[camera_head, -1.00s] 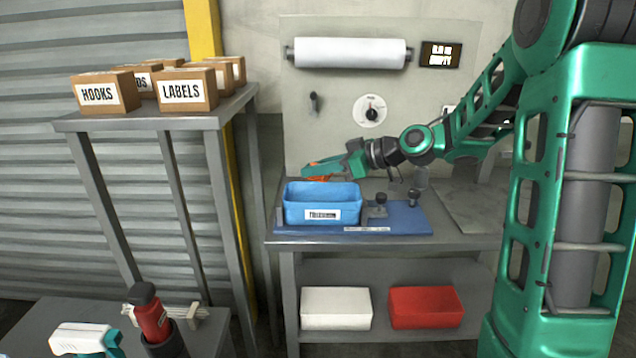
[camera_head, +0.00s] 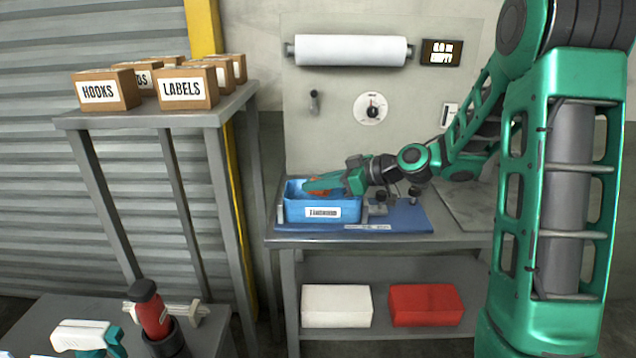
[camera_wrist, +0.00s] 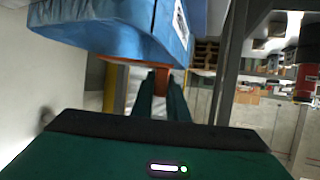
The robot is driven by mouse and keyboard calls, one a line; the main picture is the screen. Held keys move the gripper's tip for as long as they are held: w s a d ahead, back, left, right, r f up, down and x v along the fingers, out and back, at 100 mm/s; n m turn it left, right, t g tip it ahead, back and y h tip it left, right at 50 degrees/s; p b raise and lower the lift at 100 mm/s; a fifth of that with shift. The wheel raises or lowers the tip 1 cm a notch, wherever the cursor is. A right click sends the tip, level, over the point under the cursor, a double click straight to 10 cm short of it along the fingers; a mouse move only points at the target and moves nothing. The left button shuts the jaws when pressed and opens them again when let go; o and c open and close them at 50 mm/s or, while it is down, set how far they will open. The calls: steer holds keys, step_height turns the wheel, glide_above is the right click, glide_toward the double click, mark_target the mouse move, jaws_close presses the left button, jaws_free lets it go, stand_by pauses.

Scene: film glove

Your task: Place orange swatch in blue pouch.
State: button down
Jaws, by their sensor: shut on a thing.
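The blue pouch (camera_head: 309,212) is an open-topped blue bin with a white label, standing on a blue base plate on the grey bench. It also fills the upper left of the wrist view (camera_wrist: 120,30). My gripper (camera_head: 312,185) is at the pouch's opening, reaching in from the right. It is shut on the orange swatch (camera_head: 318,187), which shows only in part beside the fingers. The swatch also shows between the fingertips and the pouch in the wrist view (camera_wrist: 160,80). How deep the swatch sits is hard to tell.
The blue base plate (camera_head: 405,218) carries dark knobs (camera_head: 381,197) right of the pouch. A white box (camera_head: 337,305) and a red box (camera_head: 426,305) sit on the lower shelf. Cardboard boxes (camera_head: 188,88) stand on a rack at left. A white roll (camera_head: 350,50) hangs on the wall behind.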

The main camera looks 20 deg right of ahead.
steer(key=c, duration=1.7)
jaws_free()
steer(key=shift+c, duration=0.2)
steer(key=shift+r, duration=0.1)
